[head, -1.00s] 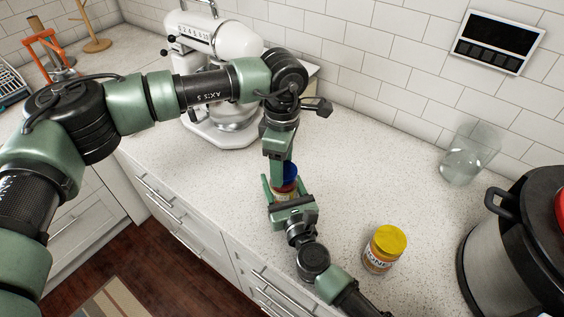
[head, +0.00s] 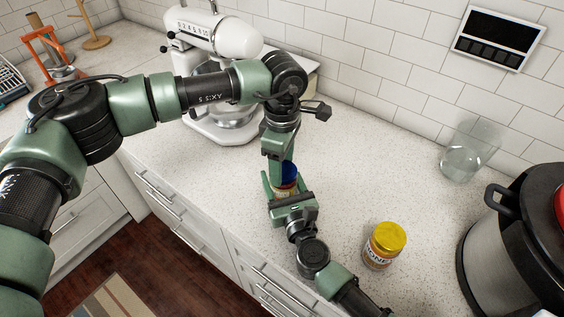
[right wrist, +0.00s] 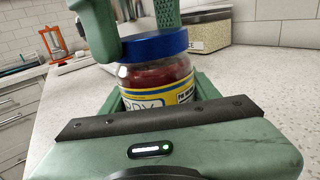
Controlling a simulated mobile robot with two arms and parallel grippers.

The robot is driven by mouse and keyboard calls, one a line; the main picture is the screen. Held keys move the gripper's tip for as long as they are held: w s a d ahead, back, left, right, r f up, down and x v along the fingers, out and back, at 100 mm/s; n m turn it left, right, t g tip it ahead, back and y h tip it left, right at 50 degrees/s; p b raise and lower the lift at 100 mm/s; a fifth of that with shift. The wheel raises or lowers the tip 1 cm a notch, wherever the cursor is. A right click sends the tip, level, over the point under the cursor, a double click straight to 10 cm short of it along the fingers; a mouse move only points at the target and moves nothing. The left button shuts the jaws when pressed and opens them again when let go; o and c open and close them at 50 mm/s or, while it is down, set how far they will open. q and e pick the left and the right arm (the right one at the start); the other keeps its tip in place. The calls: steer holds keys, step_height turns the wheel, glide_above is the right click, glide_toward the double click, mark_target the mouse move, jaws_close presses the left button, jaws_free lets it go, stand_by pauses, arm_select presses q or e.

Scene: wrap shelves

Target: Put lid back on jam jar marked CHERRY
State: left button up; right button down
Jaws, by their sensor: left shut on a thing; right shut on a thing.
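The jam jar (right wrist: 158,80) has dark red contents and a yellow, white and blue label. My right gripper (head: 284,190) is shut around the jar's body from the front. The blue lid (right wrist: 155,45) is level over the jar's mouth, and I cannot tell whether it is fully seated. It also shows in the head view (head: 288,170). My left gripper (head: 282,162) comes down from above and is shut on the lid, with a finger on each side of it.
A honey jar (head: 384,246) with a yellow lid stands to the right on the counter (head: 350,165). A white mixer (head: 225,45) is behind my left arm. A glass (head: 468,155) and a large pot (head: 515,240) are at the right. The counter's middle is clear.

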arm_select(q)
steer(key=m, duration=0.6)
steer(key=shift+w+d+m, duration=0.1)
steer(key=shift+m, duration=0.2)
steer(key=m, duration=0.7)
steer(key=shift+d, duration=0.1)
steer(key=m, duration=0.4)
steer(key=shift+f+m, duration=0.1)
steer(key=shift+m, duration=0.3)
steer(key=m, duration=0.6)
steer(key=shift+d+m, duration=0.15)
steer(key=shift+m, duration=0.25)
steer(key=o, duration=1.3)
